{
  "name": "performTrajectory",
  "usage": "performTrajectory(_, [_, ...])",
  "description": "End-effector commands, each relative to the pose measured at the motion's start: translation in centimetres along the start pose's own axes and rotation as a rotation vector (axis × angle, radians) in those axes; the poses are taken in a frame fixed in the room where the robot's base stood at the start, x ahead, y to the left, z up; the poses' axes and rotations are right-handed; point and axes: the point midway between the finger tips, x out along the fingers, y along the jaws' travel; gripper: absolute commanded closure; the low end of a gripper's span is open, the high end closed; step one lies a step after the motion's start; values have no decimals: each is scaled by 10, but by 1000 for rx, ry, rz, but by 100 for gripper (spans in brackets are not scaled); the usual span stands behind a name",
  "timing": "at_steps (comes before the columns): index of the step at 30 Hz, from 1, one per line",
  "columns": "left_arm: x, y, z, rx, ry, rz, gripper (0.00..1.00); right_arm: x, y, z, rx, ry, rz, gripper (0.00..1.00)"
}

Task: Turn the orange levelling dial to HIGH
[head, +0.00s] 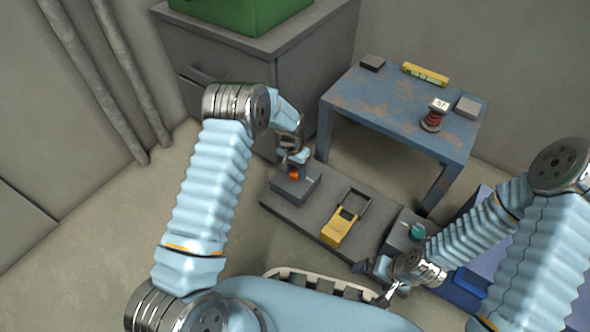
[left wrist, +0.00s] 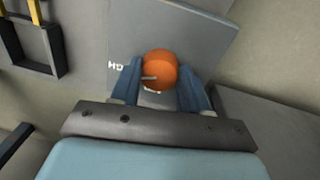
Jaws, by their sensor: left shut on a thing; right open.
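The orange dial (left wrist: 159,70) sits on top of a grey box (left wrist: 185,30). In the left wrist view a light pointer mark shows on the dial's left side, and white letters, partly hidden, show on the box beside it. My left gripper (left wrist: 160,88) is shut on the dial, with a finger on either side of it. In the head view the dial (head: 295,174) shows just below my left gripper (head: 293,162), on the grey box (head: 296,190). My right gripper (head: 377,280) is open and empty, low at the right near my base, away from the dial.
The grey box stands on a low grey bench (head: 310,215) with a yellow device (head: 340,225) and a box with a teal knob (head: 417,232). A worn blue table (head: 385,105) stands behind, carrying a red spool-like item (head: 433,118). A grey cabinet (head: 270,65) stands at the back.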

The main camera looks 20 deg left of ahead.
Motion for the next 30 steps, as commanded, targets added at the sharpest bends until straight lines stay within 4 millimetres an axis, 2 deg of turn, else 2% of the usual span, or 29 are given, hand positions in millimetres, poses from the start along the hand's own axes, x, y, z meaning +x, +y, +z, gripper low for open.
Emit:
performTrajectory(2, [0,0,0,2,1,-1,85,0,0,0,0,0,0,2])
performTrajectory(3, [0,0,0,2,1,-1,50,0,0,0,0,0,0,2])
performTrajectory(7, [0,0,0,1,1,0,30,0,0,0,0,0,0,2])
performTrajectory(15, [-1,0,0,0,0,0,29,0,0,0,0,0,0,2])
performTrajectory(19, [-11,0,0,0,1,0,29,-3,-1,0,0,0,0,2])
performTrajectory(23, [-37,0,-1,0,3,0,29,-10,-4,0,0,-2,0,2])
performTrajectory(30, [-96,0,-1,1,3,-1,29,-22,-8,0,-1,-5,0,2])
